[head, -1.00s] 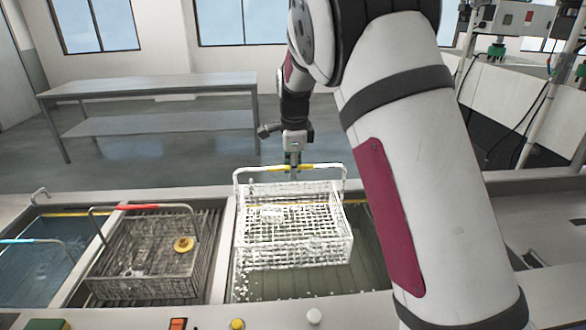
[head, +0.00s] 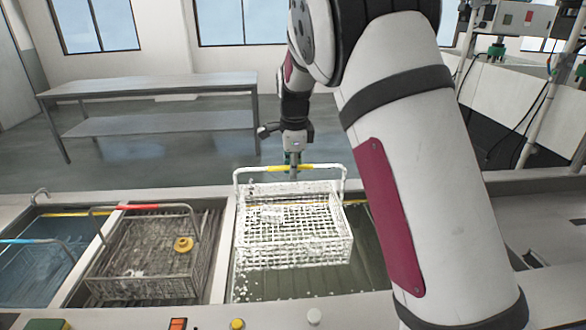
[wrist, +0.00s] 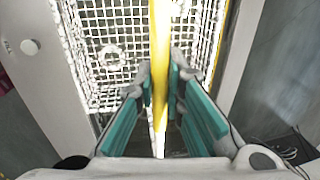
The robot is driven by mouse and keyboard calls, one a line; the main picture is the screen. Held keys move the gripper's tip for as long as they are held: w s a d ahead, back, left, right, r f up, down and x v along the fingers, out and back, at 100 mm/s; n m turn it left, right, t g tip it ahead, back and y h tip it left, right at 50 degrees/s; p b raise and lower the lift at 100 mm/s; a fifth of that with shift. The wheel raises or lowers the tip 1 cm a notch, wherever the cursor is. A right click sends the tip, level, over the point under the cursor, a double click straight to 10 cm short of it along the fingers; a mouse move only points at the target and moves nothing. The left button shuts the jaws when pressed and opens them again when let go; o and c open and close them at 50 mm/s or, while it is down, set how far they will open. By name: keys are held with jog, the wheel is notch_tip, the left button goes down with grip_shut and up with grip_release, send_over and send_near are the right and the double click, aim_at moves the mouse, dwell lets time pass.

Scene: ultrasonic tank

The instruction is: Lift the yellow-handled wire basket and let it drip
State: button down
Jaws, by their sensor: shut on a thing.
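The white wire basket (head: 294,236) with the yellow grip on its handle (head: 318,167) hangs over the right tank (head: 300,285) in the head view. My gripper (head: 292,166) is above the basket, shut on the yellow handle. In the wrist view the yellow handle (wrist: 159,70) runs between the teal fingers of my gripper (wrist: 160,95), with the white mesh (wrist: 105,40) below. Pale drops show under the basket near the left of the tank. Some light-coloured parts lie inside the basket, too blurred to name.
A blue-handled basket (head: 30,241) is partly seen in the left tank. A grey table (head: 150,88) stands behind. Buttons (head: 237,324) line the front edge.

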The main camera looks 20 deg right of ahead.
jog(key=shift+r, duration=0.15)
jog(key=shift+r+p, duration=0.35)
jog(key=shift+r, duration=3.2)
jog(key=shift+s, duration=0.1)
